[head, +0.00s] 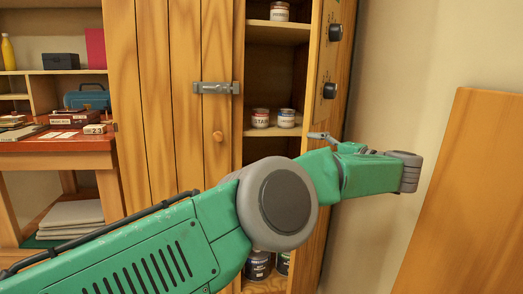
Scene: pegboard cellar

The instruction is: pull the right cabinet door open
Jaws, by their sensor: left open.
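The right cabinet door (323,115) appears as a narrow, steeply angled panel with black round fittings, apparently standing open. My left arm crosses in front of the opening. My left gripper (325,138) is open, mostly hidden by my arm links, and overlaps the door panel in view; whether it touches is unclear. My right gripper is out of view.
Cans (260,118) stand on the cabinet shelf (275,131), others above and below. A wooden workbench (60,144) with boxes is at left. A large wooden panel (465,200) stands at the right, with bare wall (405,70) behind.

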